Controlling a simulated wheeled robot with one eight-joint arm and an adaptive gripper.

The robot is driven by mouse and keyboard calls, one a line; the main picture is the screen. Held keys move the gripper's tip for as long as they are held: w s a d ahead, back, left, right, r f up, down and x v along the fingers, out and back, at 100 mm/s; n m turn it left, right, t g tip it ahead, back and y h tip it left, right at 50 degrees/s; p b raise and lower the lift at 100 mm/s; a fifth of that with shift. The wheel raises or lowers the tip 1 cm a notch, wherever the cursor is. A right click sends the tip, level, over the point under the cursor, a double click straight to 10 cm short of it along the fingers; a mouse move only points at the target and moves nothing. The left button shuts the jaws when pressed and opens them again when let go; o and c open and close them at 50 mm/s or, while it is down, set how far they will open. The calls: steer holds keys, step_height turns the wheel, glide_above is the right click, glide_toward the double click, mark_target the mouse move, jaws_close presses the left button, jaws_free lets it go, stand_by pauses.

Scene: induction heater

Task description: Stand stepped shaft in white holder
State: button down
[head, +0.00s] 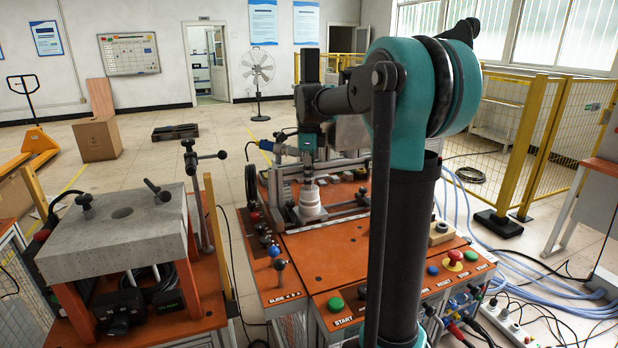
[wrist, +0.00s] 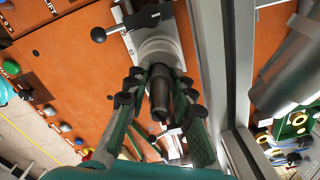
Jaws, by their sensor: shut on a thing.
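The stepped shaft (wrist: 160,92) is dark grey and shows end-on between my fingers in the wrist view. My gripper (wrist: 159,80) is shut on it, one green finger on each side. The white holder (wrist: 160,50) is right beyond the shaft and lines up with it. In the head view, the white holder (head: 310,205) stands upright on the orange bench, and my gripper (head: 308,168) points down just above it. The shaft's far end is hidden, so I cannot tell how deep it sits in the holder.
A metal rail (wrist: 237,75) runs close to the right of the holder in the wrist view. A black-knobbed clamp (wrist: 125,25) sits beside the holder. The orange bench top (head: 335,255) is clear in front. A grey block (head: 115,235) stands on a separate left stand.

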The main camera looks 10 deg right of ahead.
steer(key=shift+f, duration=0.2)
steer(key=c, duration=1.2)
jaws_free()
step_height(320, 180, up, 12)
